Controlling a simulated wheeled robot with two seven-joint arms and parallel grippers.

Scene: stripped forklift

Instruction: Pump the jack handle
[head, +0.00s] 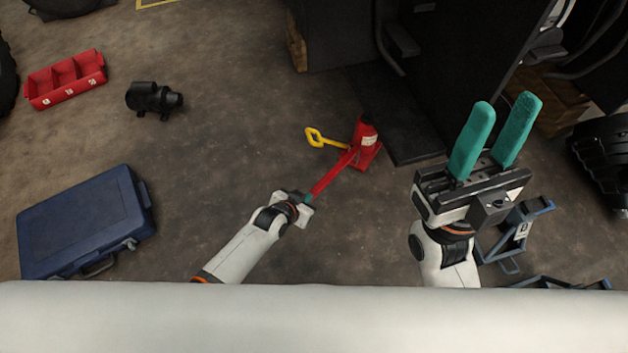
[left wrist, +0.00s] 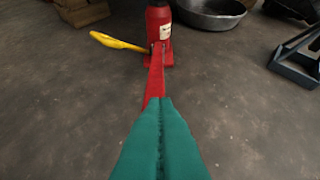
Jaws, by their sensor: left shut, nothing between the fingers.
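The red bottle jack (head: 365,140) stands on the floor near the dark machine, and it also shows at the top of the left wrist view (left wrist: 158,28). Its red handle (head: 333,172) slopes from the jack toward my left gripper (head: 308,199). In the left wrist view the green fingers (left wrist: 158,108) are pressed together, with nothing between them. Their tips overlap the near end of the handle (left wrist: 155,82); I cannot tell whether they touch it. My right gripper (head: 497,137) is raised, with its two green fingers apart and empty.
A yellow looped piece (head: 322,138) sits beside the jack. A blue case (head: 85,222), a red tray (head: 65,80) and a black part (head: 152,98) lie left. Blue metal frames (head: 518,235) lie right.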

